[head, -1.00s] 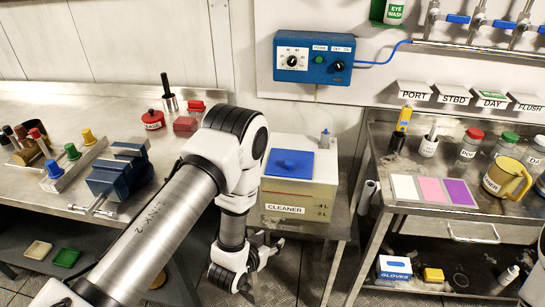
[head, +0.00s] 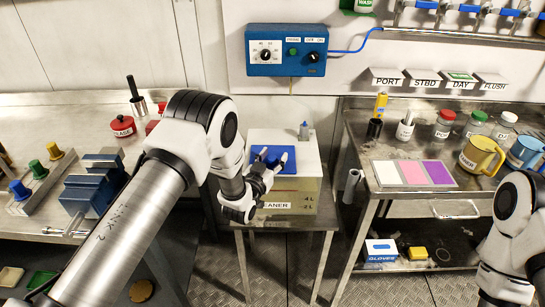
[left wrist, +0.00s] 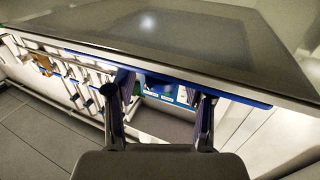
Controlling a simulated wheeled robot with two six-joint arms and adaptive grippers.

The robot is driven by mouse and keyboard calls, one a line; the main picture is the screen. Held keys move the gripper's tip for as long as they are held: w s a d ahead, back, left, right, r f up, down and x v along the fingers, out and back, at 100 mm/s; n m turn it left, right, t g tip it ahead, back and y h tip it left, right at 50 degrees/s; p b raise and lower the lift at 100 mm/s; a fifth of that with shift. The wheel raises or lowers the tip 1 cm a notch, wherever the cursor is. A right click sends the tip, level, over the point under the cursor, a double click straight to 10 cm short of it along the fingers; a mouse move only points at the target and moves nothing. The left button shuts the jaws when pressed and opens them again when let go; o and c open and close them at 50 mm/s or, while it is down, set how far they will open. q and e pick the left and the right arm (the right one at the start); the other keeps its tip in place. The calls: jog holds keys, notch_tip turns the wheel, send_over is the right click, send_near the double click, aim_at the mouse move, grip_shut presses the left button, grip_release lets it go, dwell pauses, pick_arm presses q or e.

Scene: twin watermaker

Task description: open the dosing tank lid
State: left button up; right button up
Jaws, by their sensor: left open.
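The dosing tank (head: 307,185) is a cream box labelled CLEANER, standing on a small metal stand. Its blue lid (head: 256,152) lies flat on the top and looks shut. My right gripper is out of view.
A blue control box (head: 287,50) hangs on the wall above the tank. A bench (head: 60,115) with a blue vise (head: 95,185) stands left. A metal cart (head: 362,140) with bottles and mugs stands right. A small grey fitting (head: 304,131) rises from the tank's back right.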

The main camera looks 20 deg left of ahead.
pick_arm(q)
jog(key=shift+a, duration=0.1)
grip_shut()
jog(key=shift+r, duration=0.1)
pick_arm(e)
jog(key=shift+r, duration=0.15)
